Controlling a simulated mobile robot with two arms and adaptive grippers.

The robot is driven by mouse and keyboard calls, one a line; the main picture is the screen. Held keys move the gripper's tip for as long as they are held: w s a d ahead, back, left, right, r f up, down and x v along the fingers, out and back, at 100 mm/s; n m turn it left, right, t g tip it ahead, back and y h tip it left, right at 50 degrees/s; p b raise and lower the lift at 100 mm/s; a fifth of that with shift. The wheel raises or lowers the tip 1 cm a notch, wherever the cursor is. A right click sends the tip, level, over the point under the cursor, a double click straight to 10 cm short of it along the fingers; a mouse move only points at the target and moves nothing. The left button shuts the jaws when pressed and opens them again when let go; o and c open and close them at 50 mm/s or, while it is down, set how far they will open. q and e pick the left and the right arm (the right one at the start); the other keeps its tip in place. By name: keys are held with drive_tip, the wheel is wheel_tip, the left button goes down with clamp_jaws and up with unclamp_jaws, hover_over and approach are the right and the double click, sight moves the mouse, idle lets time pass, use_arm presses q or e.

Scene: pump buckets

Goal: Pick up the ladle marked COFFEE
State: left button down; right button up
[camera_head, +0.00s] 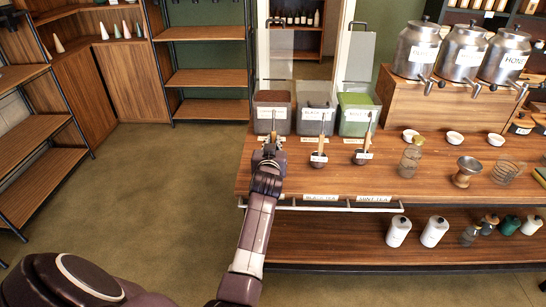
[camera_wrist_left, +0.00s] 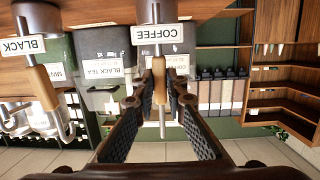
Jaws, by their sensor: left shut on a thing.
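The ladle marked COFFEE (camera_wrist_left: 158,34) shows upside down in the left wrist view, with a pale label and a wooden handle. My left gripper (camera_wrist_left: 158,98) is shut on its handle, one dark padded finger on each side. In the head view my left gripper (camera_head: 269,150) is at the counter's front left, in front of the left bin, and hides most of the ladle. Two similar labelled ladles, the black tea one (camera_head: 321,147) and the mint one (camera_head: 365,147), stand to its right. The BLACK label (camera_wrist_left: 23,46) shows in the left wrist view. My right gripper is not in view.
Three lidded bins stand behind the ladles, including the left bin (camera_head: 271,113) and green-filled bin (camera_head: 357,113). A glass jar (camera_head: 411,157) and small white bowls stand to the right. Metal urns (camera_head: 463,52) stand at the back. A rail (camera_head: 330,207) runs along the counter (camera_head: 290,185) front.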

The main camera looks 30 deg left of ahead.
use_arm(q)
drive_tip(key=shift+r, duration=0.15)
wheel_tip(320, 180, up, 5)
drive_tip(key=p, duration=0.4)
drive_tip(key=shift+p, duration=0.4)
